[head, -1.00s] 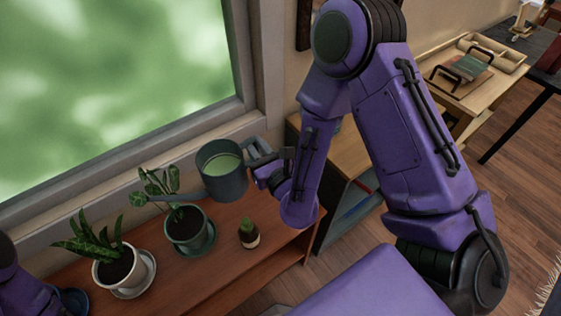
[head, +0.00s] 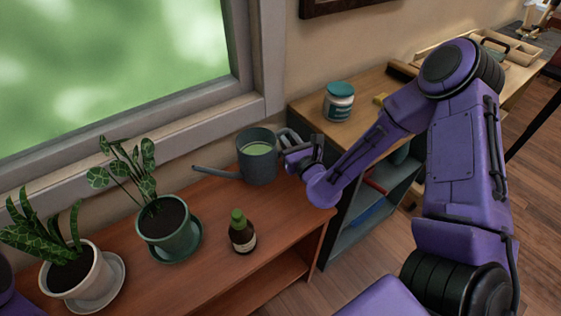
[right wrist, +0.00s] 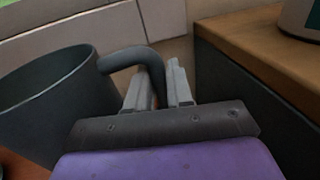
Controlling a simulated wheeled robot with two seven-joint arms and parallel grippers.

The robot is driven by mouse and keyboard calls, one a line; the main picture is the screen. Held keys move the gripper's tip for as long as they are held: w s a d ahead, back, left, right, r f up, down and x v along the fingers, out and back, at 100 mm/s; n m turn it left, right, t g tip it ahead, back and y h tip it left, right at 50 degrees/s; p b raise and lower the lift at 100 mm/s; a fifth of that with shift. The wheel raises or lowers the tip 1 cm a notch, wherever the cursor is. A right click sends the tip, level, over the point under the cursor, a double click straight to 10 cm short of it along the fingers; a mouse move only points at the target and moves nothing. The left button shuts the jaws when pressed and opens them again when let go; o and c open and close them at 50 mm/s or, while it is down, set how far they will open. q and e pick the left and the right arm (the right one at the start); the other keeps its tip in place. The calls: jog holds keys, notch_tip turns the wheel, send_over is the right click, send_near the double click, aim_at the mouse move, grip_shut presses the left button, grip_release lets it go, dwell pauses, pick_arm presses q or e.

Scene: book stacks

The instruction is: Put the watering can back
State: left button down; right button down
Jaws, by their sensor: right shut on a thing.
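The grey-green watering can (head: 256,168), with pale green liquid inside, is upright at the far right end of the reddish wooden shelf (head: 205,262), near the window wall. Its spout points left. My right gripper (head: 298,152) is shut on the can's handle, at the can's right side. In the right wrist view, the handle (right wrist: 133,57) curves from the can (right wrist: 45,115) down between the two fingers (right wrist: 160,92). I cannot tell whether the can's base touches the shelf. My left gripper is out of view; only a bit of my left arm shows at the lower left.
A dark-potted plant (head: 168,228), a white-potted plant (head: 82,278) and a small green-capped brown bottle (head: 242,236) stand on the shelf left of and before the can. A taller wooden-topped cabinet (head: 310,112) with a teal-lidded jar (head: 339,103) adjoins on the right.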

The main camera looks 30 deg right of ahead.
notch_tip(320, 180, down, 4)
jog(key=shift+r+b, duration=0.1)
jog(key=shift+b, duration=0.35)
jog(key=shift+f, duration=0.35)
jog(key=shift+f, duration=0.1)
jog(key=c, duration=1)
grip_release()
jog(key=s, duration=0.4)
jog(key=s+a, duration=0.1)
jog(key=s, duration=0.7)
jog(key=shift+a+b, duration=0.2)
jog(key=shift+b, duration=0.15)
